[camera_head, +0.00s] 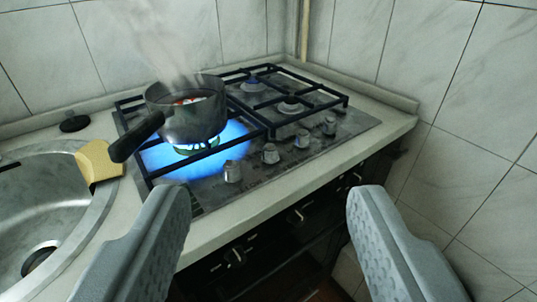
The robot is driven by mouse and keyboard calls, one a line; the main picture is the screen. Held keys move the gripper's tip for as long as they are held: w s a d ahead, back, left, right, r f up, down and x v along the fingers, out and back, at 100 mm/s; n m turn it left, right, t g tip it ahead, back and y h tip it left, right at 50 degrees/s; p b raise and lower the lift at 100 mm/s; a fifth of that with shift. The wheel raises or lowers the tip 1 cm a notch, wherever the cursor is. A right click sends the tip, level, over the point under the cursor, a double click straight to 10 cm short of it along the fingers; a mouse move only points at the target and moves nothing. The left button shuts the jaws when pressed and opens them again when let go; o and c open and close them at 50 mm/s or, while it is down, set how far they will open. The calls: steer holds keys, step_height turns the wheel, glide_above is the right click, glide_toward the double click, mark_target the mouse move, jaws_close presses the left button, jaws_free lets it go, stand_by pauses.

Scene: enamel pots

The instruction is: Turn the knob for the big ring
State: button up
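A gas hob (352,131) with black grates is set in the counter, with several knobs in a row along its front right part. The knobs are the nearest one (233,172), a second (270,153), a third (302,138) and the farthest (329,126). A dark pot (195,122) with a black handle steams on the front left burner, where a large blue flame burns. My gripper (268,200) is open and empty, its two grey fingers wide apart in front of the hob. I cannot tell which knob belongs to the big ring.
A steel sink (50,212) is at the left, with a yellow sponge (98,161) on its rim. A black round plug (74,123) lies behind it. Dark oven front (270,240) with handles is below the counter. Tiled walls stand behind and right.

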steer(key=w+g, duration=0.6)
steer(key=w, duration=1)
steer(key=m+g, duration=0.2)
steer(key=g, duration=0.4)
glide_toward(270, 147)
steer(key=shift+h, duration=0.3)
steer(key=x, duration=0.9)
steer(key=shift+a+f, duration=0.25)
steer(key=shift+f, duration=0.05)
steer(key=c, duration=1)
